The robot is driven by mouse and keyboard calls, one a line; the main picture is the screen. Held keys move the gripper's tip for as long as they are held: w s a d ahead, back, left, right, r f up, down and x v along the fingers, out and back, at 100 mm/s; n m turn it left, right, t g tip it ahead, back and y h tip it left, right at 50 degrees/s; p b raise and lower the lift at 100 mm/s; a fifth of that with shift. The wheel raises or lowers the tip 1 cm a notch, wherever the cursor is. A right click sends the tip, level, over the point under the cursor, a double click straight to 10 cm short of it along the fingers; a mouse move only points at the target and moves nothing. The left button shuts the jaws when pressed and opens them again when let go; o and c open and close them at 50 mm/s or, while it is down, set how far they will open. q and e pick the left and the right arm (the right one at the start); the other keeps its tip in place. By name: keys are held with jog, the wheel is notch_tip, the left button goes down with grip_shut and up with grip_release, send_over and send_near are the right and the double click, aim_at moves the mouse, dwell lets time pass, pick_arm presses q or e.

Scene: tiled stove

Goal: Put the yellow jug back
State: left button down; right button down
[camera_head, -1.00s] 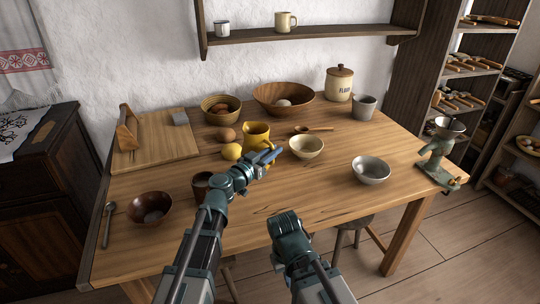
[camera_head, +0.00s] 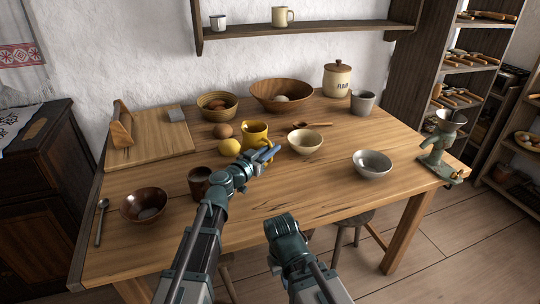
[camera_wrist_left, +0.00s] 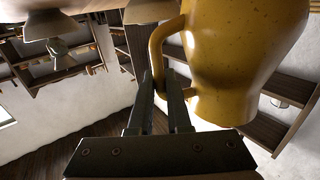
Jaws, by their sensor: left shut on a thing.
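The yellow jug (camera_head: 254,132) is upright near the middle of the table, just right of the lemon. My left gripper (camera_head: 268,153) is shut on its handle, on the near right side. In the left wrist view, which is upside down, the jug's speckled body (camera_wrist_left: 245,55) fills the upper right. My left fingers (camera_wrist_left: 160,95) close around the handle there. The jug's base is out of that frame, so I cannot tell whether it touches the table. My right arm (camera_head: 288,240) shows at the bottom centre; its fingers are not visible.
Around the jug are a lemon (camera_head: 230,147), an egg (camera_head: 223,130), a cream bowl (camera_head: 305,142) and a wooden spoon (camera_head: 307,126). A brown cup (camera_head: 199,181) stands near my left arm. A wall shelf (camera_head: 310,29) holds two mugs.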

pick_arm(q)
jog(key=shift+f, duration=0.1)
jog(key=shift+f, duration=0.15)
jog(key=c, duration=0.9)
grip_release()
jog(key=shift+o, duration=0.2)
jog(key=shift+r, duration=0.2)
jog(key=v, duration=1.2)
